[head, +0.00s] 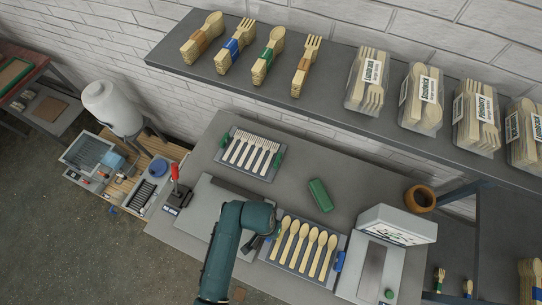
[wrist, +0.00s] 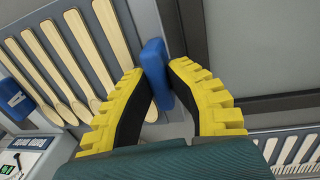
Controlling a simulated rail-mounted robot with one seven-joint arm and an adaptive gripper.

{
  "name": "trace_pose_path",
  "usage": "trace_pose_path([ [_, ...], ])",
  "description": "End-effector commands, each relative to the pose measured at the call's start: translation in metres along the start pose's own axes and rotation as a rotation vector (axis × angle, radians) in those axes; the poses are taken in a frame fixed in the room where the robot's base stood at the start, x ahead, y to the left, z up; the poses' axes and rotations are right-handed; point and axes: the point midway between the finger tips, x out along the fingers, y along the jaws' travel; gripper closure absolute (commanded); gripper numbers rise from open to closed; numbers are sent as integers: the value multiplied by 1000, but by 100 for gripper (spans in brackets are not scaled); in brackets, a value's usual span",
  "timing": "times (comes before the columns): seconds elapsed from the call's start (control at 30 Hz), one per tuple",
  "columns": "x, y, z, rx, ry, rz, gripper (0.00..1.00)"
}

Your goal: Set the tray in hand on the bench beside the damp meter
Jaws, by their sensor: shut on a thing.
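The tray (head: 327,283) is grey and holds a row of several pale wooden spoons, with a blue handle at each end. My gripper (wrist: 155,85) is shut on one blue handle (wrist: 155,62), the left one in the head view, where my arm largely hides the fingers. The tray's other blue handle (wrist: 14,98) is free. The white machine with a panel (head: 398,222), apparently the damp meter, stands just right of the tray. Its panel also shows at the lower left of the wrist view (wrist: 22,158). I cannot tell whether the tray touches the bench (head: 225,205).
A fork tray (head: 240,174) with green handles lies behind on the bench. A green block (head: 320,195) and a brown ring-shaped pot (head: 420,198) are near the back. A red-handled lever (head: 175,190) stands left.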

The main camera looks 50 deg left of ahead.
Motion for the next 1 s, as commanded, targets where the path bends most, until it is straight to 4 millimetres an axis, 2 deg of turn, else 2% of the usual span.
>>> trace_pose_path([
  [0.13, 26, -3, 1, -1, -3, 1, 100],
  [0.37, 29, -4, 0, 0, 1, 0, 100],
  [0.4, 29, -4, 0, 0, -1, 0, 78],
  [0.5, 29, -4, 1, 0, -1, 0, 61],
  [0.83, 24, -4, 0, 0, 0, 0, 61],
  [1.0, -8, -4, 0, -1, 3, -1, 61],
])
